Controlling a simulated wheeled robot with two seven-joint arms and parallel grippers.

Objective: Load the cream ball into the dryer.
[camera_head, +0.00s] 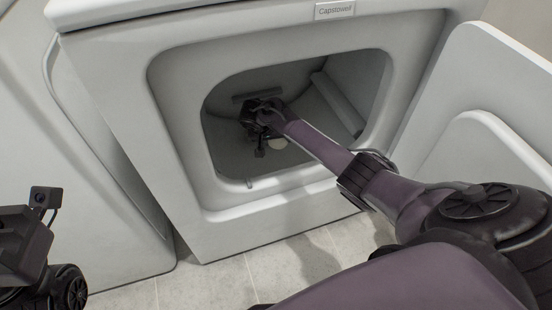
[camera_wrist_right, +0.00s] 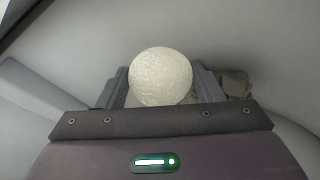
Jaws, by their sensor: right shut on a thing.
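The cream ball (camera_wrist_right: 161,77) is between the fingers of my right gripper (camera_wrist_right: 163,88), which is shut on it in the right wrist view. In the head view, my right arm reaches through the opening of the white dryer (camera_head: 180,125). There the right gripper (camera_head: 262,146) is inside the drum, and a small part of the ball (camera_head: 277,143) shows below it. Most of the ball is hidden by the gripper in that view. My left gripper's arm end is at the lower left of the head view; its fingers are not visible.
The dryer door (camera_head: 500,100) stands open at the right. Another white appliance (camera_head: 60,170) stands at the left. The drum wall (camera_head: 355,85) surrounds my right gripper. The tiled floor (camera_head: 215,280) in front is clear. A small brownish object (camera_wrist_right: 235,83) shows beside the right finger.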

